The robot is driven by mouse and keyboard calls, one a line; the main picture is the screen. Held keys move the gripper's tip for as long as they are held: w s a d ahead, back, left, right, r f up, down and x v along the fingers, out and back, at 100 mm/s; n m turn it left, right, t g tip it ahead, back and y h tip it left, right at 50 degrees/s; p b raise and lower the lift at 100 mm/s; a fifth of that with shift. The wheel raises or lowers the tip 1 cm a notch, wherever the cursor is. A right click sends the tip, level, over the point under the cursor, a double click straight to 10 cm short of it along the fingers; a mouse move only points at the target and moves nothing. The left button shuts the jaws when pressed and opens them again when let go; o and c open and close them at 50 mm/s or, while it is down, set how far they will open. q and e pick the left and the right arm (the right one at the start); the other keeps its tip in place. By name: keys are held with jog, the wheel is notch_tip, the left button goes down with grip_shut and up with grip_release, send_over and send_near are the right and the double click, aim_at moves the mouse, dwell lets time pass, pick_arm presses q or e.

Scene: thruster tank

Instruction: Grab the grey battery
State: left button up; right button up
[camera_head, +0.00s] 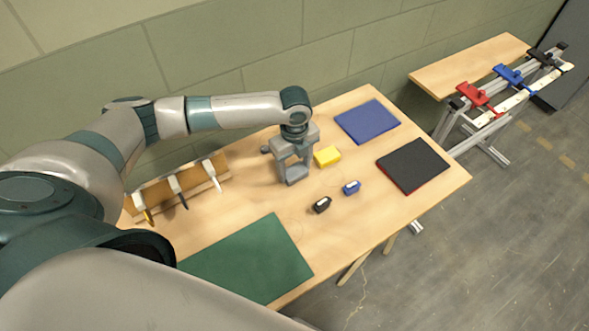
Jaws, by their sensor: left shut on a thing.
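My left gripper (293,171) points down over the back middle of the wooden table, left of a yellow block. It is shut on a small grey block, the grey battery (297,174), which shows low between its fingers. The gripper and battery are similar greys, so their edges are hard to tell apart. I cannot tell whether the battery touches the table. My right gripper is out of view.
The yellow block (327,156) is close to the gripper's right. Small black (321,205) and blue (352,188) items lie in front. Blue (368,121), black (413,165) and green (249,262) mats lie around. A wooden rack (150,196) holds white-handled tools.

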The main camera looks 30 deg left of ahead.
aim_at(295, 170)
pick_arm(q)
notch_tip(295, 170, up, 4)
jog(key=shift+w+r+b, duration=0.1)
jog(key=shift+b, duration=0.8)
jog(key=d+r+b, duration=0.3)
jog(key=d+r, duration=0.4)
jog(key=d, duration=0.4)
jog(key=shift+w+d, duration=0.3)
jog(key=shift+d, duration=0.05)
